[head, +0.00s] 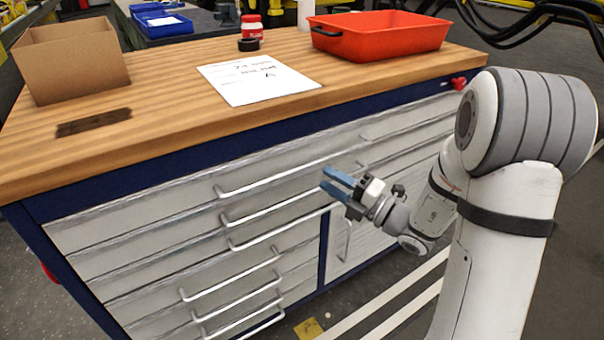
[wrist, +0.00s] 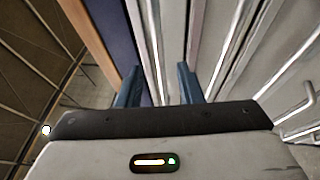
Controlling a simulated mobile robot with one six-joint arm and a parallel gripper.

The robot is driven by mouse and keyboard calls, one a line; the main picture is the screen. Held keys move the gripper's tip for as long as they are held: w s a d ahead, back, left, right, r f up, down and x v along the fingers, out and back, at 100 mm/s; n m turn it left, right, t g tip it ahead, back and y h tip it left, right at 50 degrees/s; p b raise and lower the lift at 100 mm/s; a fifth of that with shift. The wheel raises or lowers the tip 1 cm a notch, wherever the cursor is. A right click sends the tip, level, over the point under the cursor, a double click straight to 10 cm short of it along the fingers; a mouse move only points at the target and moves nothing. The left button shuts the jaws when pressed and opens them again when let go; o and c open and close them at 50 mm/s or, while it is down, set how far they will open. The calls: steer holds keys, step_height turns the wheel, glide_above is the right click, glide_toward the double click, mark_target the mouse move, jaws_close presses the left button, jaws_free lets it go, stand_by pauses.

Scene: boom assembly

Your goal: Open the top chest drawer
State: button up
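The blue chest has light grey drawers under a wooden top. Its top drawer (head: 140,207) looks shut in the head view, with a long bar handle (head: 270,178) across its front. My gripper (head: 324,178) has blue fingers and is in front of the upper drawers, right of the chest's middle. In the wrist view the gripper (wrist: 158,84) has its fingers apart, with pale drawer front showing between them. No handle is clearly held, and I cannot tell whether the fingertips touch anything.
On the worktop (head: 160,150) are a cardboard box (head: 75,65), a paper sheet (head: 258,80), a red-and-white jar (head: 251,28) and an orange tray (head: 380,36). More bar handles (head: 240,285) run below. Floor beside the chest's front is open, with white lines (head: 385,312).

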mark_target(307, 165)
steer(key=b+x, duration=0.1)
steer(key=x, duration=0.6)
steer(key=shift+r, duration=0.1)
steer(key=shift+c, duration=0.3)
jaws_close()
